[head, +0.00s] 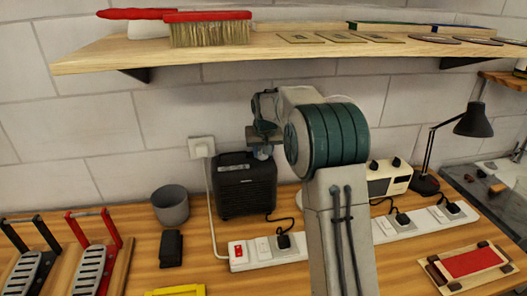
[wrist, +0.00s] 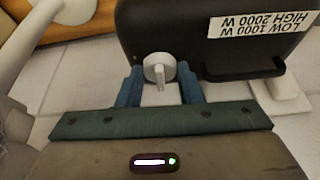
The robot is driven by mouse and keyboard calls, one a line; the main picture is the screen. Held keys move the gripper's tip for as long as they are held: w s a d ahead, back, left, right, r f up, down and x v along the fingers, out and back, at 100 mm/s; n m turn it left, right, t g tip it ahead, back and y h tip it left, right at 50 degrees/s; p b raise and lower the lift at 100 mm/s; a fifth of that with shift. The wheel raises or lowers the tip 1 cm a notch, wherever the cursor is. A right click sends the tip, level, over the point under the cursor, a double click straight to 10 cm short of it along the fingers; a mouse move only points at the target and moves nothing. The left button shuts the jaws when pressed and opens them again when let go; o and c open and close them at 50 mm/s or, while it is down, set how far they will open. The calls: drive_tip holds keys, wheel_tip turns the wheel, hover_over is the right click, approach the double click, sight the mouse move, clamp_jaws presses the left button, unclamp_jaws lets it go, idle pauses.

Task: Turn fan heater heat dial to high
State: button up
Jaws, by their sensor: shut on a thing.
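The fan heater (head: 247,192) is a black box standing on the bench against the wall in the head view. Its dark body (wrist: 200,35) fills the top of the wrist view, with a white label (wrist: 258,24) reading LOW 1000 W, HIGH 2000 W upside down. The heat dial (wrist: 158,66) is a light grey round knob with a raised bar, at the heater's edge. My gripper (wrist: 161,80) has its two blue fingers on either side of the dial and is shut on it. In the head view my gripper (head: 262,150) is over the heater's top, hiding the dial.
A white power strip (head: 268,252) with a red switch lies before the heater. A grey cup (head: 171,204) and a small black block (head: 171,247) stand to its left. A shelf (head: 120,55) with a red brush hangs above. A cream appliance (head: 388,180) and black lamp (head: 473,122) stand right.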

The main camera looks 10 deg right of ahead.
drive_tip(key=m, duration=0.1)
drive_tip(key=m+h+b, duration=0.1)
drive_tip(key=m, duration=0.1)
drive_tip(key=shift+a+m, duration=0.3)
drive_tip(key=m, duration=0.2)
drive_tip(key=m+h, duration=0.1)
drive_tip(key=shift+w+a+m+g+h, duration=0.1)
drive_tip(key=shift+w+m+g+h, duration=0.05)
drive_tip(key=shift+m+g+h, duration=0.2)
drive_tip(key=m+p, duration=0.1)
drive_tip(key=m, duration=0.1)
drive_tip(key=m+g+h+p, duration=0.1)
drive_tip(key=m, duration=0.1)
drive_tip(key=m+g+p, duration=0.1)
drive_tip(key=m, duration=0.1)
drive_tip(key=shift+w+a+r+h, duration=0.15)
drive_tip(key=shift+w+r+h, duration=0.05)
drive_tip(key=shift+w+h, duration=0.05)
drive_tip(key=m+g, duration=0.1)
drive_tip(key=m, duration=0.1)
drive_tip(key=m+g+p, duration=0.1)
drive_tip(key=m, duration=0.2)
drive_tip(key=shift+w+f+p, duration=0.15)
drive_tip(key=shift+w+p, duration=0.05)
drive_tip(key=shift+p, duration=0.1)
drive_tip(key=shift+w+m+g, duration=0.15)
drive_tip(key=shift+m+g, duration=0.6)
drive_tip(key=shift+m, duration=1.5)
